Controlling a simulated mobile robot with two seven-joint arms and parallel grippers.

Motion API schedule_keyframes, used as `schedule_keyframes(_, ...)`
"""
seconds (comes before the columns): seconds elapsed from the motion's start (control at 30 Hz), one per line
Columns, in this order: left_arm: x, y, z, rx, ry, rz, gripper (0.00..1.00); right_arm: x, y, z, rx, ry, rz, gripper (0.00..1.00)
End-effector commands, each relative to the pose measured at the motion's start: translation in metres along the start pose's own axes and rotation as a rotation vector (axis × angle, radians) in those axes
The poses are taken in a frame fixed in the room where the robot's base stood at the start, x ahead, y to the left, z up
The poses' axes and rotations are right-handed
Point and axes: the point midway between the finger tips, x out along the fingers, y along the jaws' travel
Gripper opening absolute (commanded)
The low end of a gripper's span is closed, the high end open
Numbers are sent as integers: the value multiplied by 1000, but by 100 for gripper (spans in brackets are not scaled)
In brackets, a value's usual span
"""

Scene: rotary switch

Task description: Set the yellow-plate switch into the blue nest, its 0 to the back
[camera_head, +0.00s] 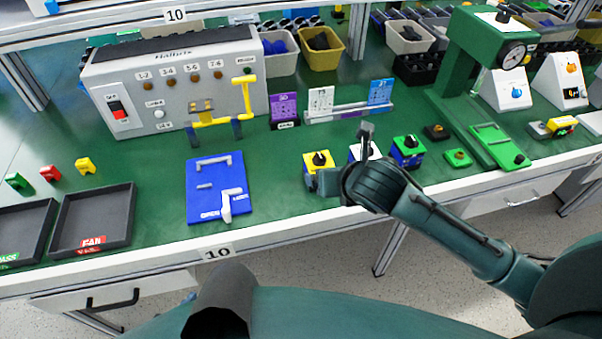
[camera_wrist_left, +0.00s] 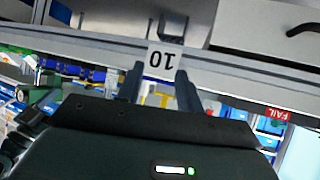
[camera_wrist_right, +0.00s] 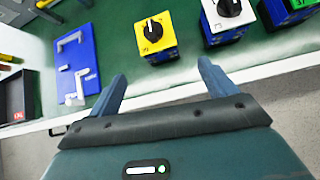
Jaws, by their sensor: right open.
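The yellow-plate switch (camera_head: 319,160) stands on the table, a blue body under a yellow plate with a black knob. It also shows in the right wrist view (camera_wrist_right: 168,47); its 0 is too small to tell. The blue nest (camera_head: 203,173) lies to its left, a flat blue plate with pale corner guides and a white lever at its front right. It shows in the right wrist view (camera_wrist_right: 73,57). My right gripper (camera_head: 341,157) is open and empty, its fingers short of the yellow-plate switch. My left gripper (camera_wrist_left: 158,70) is open and empty, before the table's front edge.
A white-plate switch (camera_wrist_right: 229,12), partly hidden by my right gripper in the head view, and a green-plate switch (camera_head: 408,146) stand to the right. A grey test box (camera_head: 175,85) stands behind the nest. A dark tray (camera_head: 94,213) lies left. Green table between nest and switch is clear.

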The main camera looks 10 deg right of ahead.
Motion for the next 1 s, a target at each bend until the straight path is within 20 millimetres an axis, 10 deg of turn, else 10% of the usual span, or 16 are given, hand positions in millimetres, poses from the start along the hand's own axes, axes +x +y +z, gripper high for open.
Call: schedule_keyframes(1.0,6,4,-1,11,32,16,36,121,-2,6,-95,1,-22,84)
